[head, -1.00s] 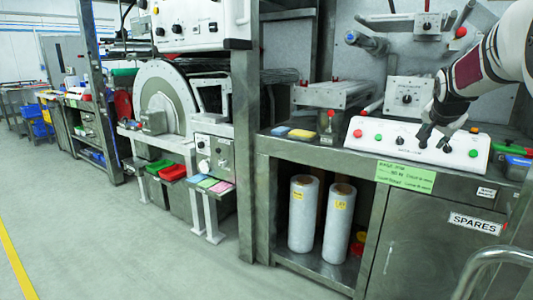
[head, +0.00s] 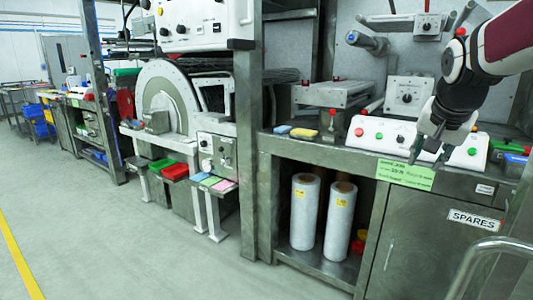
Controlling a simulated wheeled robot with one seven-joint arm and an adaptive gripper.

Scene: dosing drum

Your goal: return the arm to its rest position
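My gripper (head: 428,160) is at the right of the head view, pointing down in front of the white control box (head: 372,133) and the bench's front edge. Its dark fingers look parted, with nothing seen between them. My arm comes in from the right edge and covers part of the control box and the panel behind. The green label (head: 405,174) on the bench front is partly overlapped by the fingertips.
The metal bench (head: 290,148) carries a blue and a yellow block (head: 304,134). White rolls (head: 305,212) stand on its lower shelf. A metal rail (head: 490,250) is at lower right. The dosing drum (head: 165,95) is at left. The floor (head: 130,240) at front left is clear.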

